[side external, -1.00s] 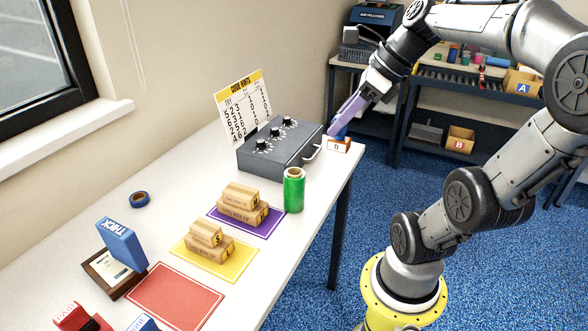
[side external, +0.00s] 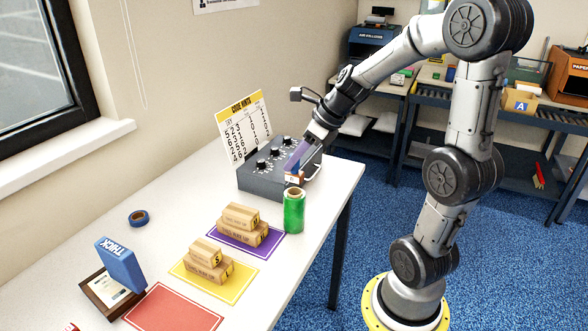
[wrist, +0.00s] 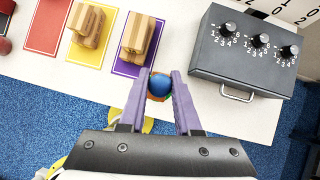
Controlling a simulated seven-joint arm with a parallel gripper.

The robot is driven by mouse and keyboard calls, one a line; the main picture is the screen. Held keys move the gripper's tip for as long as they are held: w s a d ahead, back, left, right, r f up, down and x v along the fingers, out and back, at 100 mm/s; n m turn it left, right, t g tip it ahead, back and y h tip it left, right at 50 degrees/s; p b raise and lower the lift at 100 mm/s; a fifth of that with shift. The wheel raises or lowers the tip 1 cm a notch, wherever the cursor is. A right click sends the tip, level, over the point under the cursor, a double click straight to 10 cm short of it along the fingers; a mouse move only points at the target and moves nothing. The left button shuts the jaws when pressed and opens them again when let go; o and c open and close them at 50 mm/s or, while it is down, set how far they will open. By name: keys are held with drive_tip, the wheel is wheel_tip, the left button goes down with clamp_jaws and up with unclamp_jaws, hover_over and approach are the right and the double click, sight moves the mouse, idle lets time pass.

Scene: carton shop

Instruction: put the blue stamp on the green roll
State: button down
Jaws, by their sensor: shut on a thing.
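The blue stamp (side external: 293,179) has a blue knob and a small orange-brown and white base. My gripper (side external: 297,167), with purple fingers, is shut on it. The green roll (side external: 293,212) stands upright on the table, near the right edge, beside the purple mat. In the side view the stamp is just above the roll's top; I cannot tell if they touch. In the wrist view the stamp's blue knob (wrist: 160,86) sits between the fingertips, with a little green and orange showing around it and the roll mostly hidden below.
A grey box with dials and a handle (side external: 262,178) stands close behind the roll. Cardboard blocks lie on the purple mat (side external: 222,231) and yellow mat (side external: 185,269). A red mat (side external: 170,310), blue tape (side external: 138,217) and a blue block marked THICK (side external: 121,265) are further left.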

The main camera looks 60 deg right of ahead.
sight(294, 169)
drive_tip(key=shift+f, duration=1.6)
drive_tip(key=shift+f, duration=0.2)
drive_tip(key=c, duration=0.6)
unclamp_jaws()
drive_tip(key=shift+r, duration=0.1)
drive_tip(key=shift+d+r, duration=0.1)
drive_tip(key=shift+r, duration=0.2)
drive_tip(key=v, duration=1)
drive_tip(key=s+a+f+n, duration=0.1)
drive_tip(key=s+a+n, duration=0.4)
drive_tip(key=n, duration=1.2)
drive_tip(key=s+a+f+n+h, duration=0.1)
drive_tip(key=s+a+n, duration=0.4)
drive_tip(key=a+n, duration=0.5)
drive_tip(key=n, duration=0.6)
drive_tip(key=shift+f+n+g, duration=0.2)
drive_tip(key=shift+n+g, duration=0.2)
